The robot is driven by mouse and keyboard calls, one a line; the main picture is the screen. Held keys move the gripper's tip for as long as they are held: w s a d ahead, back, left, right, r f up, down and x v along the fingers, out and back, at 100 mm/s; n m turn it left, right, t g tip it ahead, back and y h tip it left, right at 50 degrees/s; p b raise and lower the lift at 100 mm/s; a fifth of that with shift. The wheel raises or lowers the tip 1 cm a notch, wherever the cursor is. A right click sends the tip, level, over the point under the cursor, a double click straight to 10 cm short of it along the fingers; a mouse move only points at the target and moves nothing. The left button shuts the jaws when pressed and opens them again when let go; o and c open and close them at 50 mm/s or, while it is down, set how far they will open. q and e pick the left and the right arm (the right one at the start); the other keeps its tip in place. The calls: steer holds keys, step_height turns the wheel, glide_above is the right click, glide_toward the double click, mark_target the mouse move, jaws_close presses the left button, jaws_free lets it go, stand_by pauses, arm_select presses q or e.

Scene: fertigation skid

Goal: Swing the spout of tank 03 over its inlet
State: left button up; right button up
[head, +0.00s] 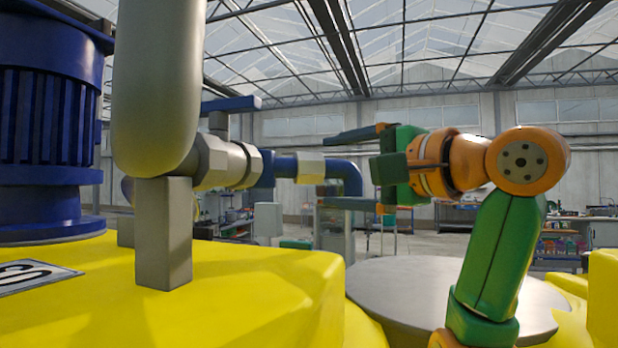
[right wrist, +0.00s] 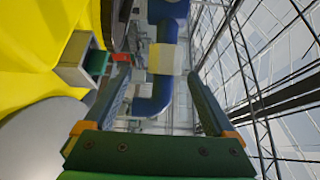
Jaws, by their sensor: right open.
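The spout is a blue pipe (head: 350,172) with a cream band (head: 310,167), reaching right from a grey fitting and bending down at an elbow. My right gripper (head: 322,172) is open, its fingers pointing left, one above and one below the spout's level. In the right wrist view the blue pipe (right wrist: 152,95) and cream band (right wrist: 166,60) show between the open fingers (right wrist: 158,74), with visible gaps at both sides. Contact is not visible. The yellow tank (head: 270,290) carries a partly cut-off number plate (head: 35,276). I cannot make out the inlet clearly. My left gripper is out of view.
A blue motor housing (head: 50,120) fills the left. A blue lever (head: 230,104) sits above the fitting. A round grey lid (head: 410,285) lies beneath my right arm.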

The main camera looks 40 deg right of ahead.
mark_target(317, 164)
steer(key=shift+w+d, duration=0.15)
steer(key=shift+w, duration=0.15)
steer(key=w, duration=0.1)
steer(key=w+p, duration=0.1)
steer(key=w+a+r+p, duration=0.1)
steer(key=shift+w+d+f, duration=0.1)
steer(key=shift+w, duration=1)
steer(key=shift+w+d+f, duration=0.2)
steer(key=shift+w+d, duration=0.05)
steer(key=shift+w, duration=0.05)
steer(key=shift+s+a+r, duration=0.1)
steer(key=shift+s+a, duration=0.05)
steer(key=shift+s, duration=0.05)
steer(key=c, duration=0.8)
jaws_close()
